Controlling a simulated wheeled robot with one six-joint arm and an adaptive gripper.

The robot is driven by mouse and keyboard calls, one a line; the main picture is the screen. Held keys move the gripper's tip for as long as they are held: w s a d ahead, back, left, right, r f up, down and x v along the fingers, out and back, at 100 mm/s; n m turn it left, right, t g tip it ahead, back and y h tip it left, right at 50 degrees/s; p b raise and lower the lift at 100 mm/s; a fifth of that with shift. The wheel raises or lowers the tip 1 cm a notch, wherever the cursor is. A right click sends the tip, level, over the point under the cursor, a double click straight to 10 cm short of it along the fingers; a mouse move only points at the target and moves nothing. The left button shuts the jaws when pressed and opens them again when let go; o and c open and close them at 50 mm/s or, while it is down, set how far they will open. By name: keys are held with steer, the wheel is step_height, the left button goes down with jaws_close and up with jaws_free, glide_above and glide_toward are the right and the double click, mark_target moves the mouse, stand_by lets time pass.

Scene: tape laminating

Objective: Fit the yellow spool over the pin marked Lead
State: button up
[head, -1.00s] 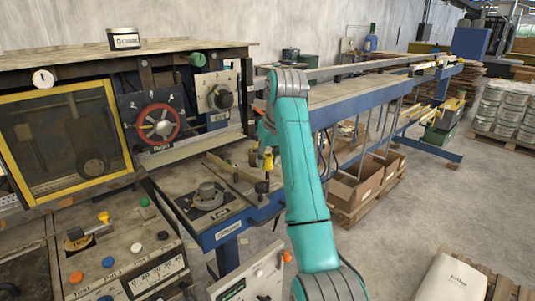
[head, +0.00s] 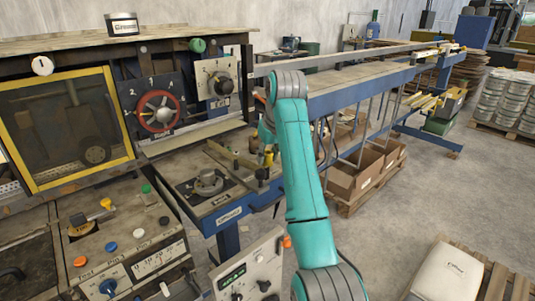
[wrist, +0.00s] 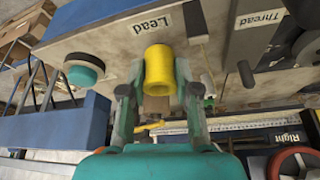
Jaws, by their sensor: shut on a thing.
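The yellow spool (wrist: 158,72) is a short hollow cylinder between the two fingers of my gripper (wrist: 158,92) in the wrist view. My gripper is shut on it. The Lead label (wrist: 151,25) is on the pale board just beyond the spool. No pin shows at that label; the spool and fingers cover the area, and I cannot tell whether the spool is around a pin. In the head view a small patch of the yellow spool (head: 268,158) shows beside my teal arm, which hides most of the gripper.
A dark-tipped pin (wrist: 245,75) stands below the Thread label (wrist: 260,18), right of the gripper. A teal-and-brown round piece (wrist: 84,70) is on the left. A red handwheel (head: 157,111) is on the machine panel. Cardboard boxes (head: 354,182) stand under the long bench.

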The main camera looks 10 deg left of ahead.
steer(key=o, duration=0.9)
